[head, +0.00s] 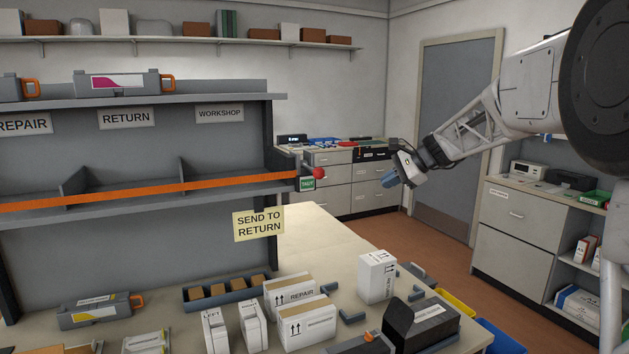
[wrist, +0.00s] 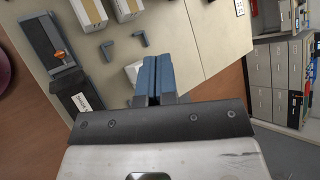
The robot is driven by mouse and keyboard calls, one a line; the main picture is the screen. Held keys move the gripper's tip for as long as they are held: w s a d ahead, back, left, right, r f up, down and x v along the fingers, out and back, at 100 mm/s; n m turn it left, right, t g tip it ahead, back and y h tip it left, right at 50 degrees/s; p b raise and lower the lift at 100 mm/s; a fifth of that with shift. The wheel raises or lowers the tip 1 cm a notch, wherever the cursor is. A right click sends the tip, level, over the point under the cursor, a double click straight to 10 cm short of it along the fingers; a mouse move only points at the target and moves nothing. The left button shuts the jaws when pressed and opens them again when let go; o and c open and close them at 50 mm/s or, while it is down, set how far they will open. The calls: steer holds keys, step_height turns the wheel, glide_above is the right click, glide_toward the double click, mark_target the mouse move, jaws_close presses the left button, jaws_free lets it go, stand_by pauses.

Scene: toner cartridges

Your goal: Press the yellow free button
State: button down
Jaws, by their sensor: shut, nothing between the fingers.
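I see no yellow button in either view. A red ball knob (head: 319,172) sits at the right end of the shelf rack, beside a small green label (head: 307,183) whose text is too small to read. My gripper (head: 389,181) hangs in the air to the right of the knob, past the bench's right side in the picture, apart from everything. Its blue fingers (wrist: 153,78) are together and empty in the wrist view, above the bench edge, and hide part of a white box (wrist: 133,71).
A yellow sign (head: 259,224) reads "SEND TO RETURN". The bench holds several white boxes, a standing white box (head: 377,276), a black unit (head: 421,325) and a grey cartridge (head: 100,311). Yellow and blue bins (head: 500,337) stand at its right edge. The bench behind the standing box is clear.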

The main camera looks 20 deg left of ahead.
steer(key=w+a+f+m+y, duration=0.1)
steer(key=w+a+f+y, duration=0.1)
steer(key=w+a, duration=0.6)
steer(key=w+a+f+m+g+y, duration=0.1)
steer(key=w+a+f+m+y, duration=0.1)
steer(key=w+a, duration=0.5)
steer(key=shift+w+a+f, duration=0.3)
steer(key=shift+w+a, duration=0.05)
steer(key=shift+w, duration=0.7)
steer(key=shift+s+a, duration=0.15)
steer(key=s+a, duration=0.6)
